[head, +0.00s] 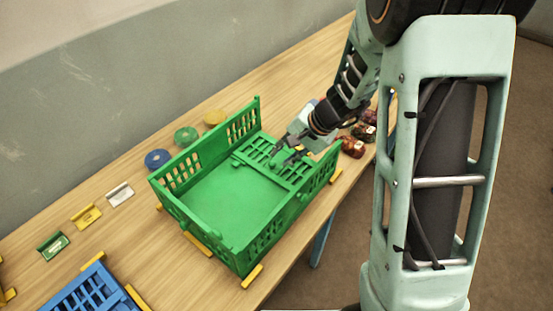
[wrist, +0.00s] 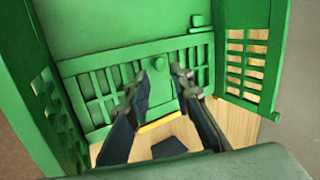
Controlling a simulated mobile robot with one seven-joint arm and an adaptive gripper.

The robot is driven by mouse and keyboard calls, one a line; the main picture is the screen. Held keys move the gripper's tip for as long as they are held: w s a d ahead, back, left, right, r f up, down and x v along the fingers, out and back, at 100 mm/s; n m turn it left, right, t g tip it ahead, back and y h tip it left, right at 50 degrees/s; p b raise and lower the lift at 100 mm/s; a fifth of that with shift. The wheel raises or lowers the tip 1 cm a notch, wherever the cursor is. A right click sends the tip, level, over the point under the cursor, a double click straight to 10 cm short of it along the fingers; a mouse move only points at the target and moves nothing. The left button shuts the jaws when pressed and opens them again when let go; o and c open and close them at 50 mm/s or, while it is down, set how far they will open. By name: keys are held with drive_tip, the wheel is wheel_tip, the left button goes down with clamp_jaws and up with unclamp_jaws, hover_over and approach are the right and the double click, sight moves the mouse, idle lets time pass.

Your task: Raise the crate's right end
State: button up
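The green crate (head: 232,200) stands on the wooden table with its two long slotted side walls upright. Its right end panel (head: 268,158) is slatted and lies folded down inward on the crate's floor. My gripper (head: 291,151) is over this panel, inside the crate's right end.
Yellow blocks (head: 252,276) lie against the crate's foot. Blue, green and yellow discs (head: 186,136) lie behind it. A blue crate (head: 92,292) is at front left. Small dark red sacks (head: 352,147) sit right of the crate. The crate's side walls flank my gripper.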

sight(274, 163)
drive_tip(key=shift+x, duration=2.15)
clamp_jaws()
